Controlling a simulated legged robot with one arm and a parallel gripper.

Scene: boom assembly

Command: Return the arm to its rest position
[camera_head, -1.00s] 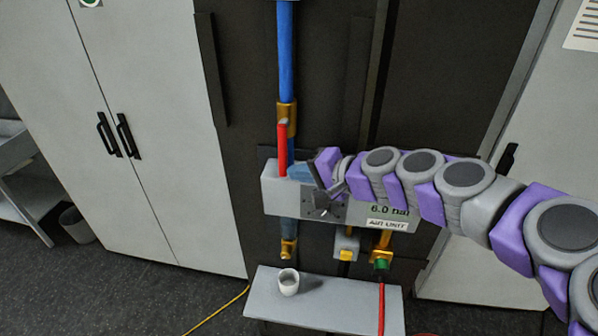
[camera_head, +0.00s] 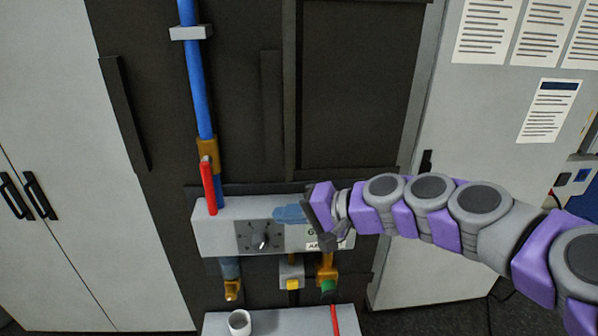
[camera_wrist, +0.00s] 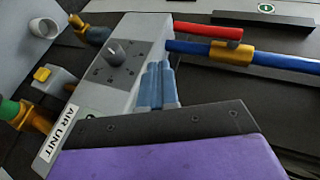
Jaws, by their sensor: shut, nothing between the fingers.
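My arm reaches in from the right in the head view, with grey joints and purple links. My gripper (camera_head: 290,214) is at its left end, in front of the grey air unit (camera_head: 218,236) on the dark wall panel. Its blue fingers are together with nothing between them. In the wrist view the blue fingers (camera_wrist: 158,86) point toward the air unit (camera_wrist: 148,52). I cannot tell from these views how far they are from its face.
The air unit has a dial knob (camera_head: 260,240), and a red lever (camera_head: 208,188) stands above it on the blue pipe (camera_head: 198,85). A yellow-tipped fitting (camera_head: 292,283) and a green fitting (camera_head: 328,286) hang below. A white cup (camera_head: 239,322) stands on the shelf (camera_head: 282,322).

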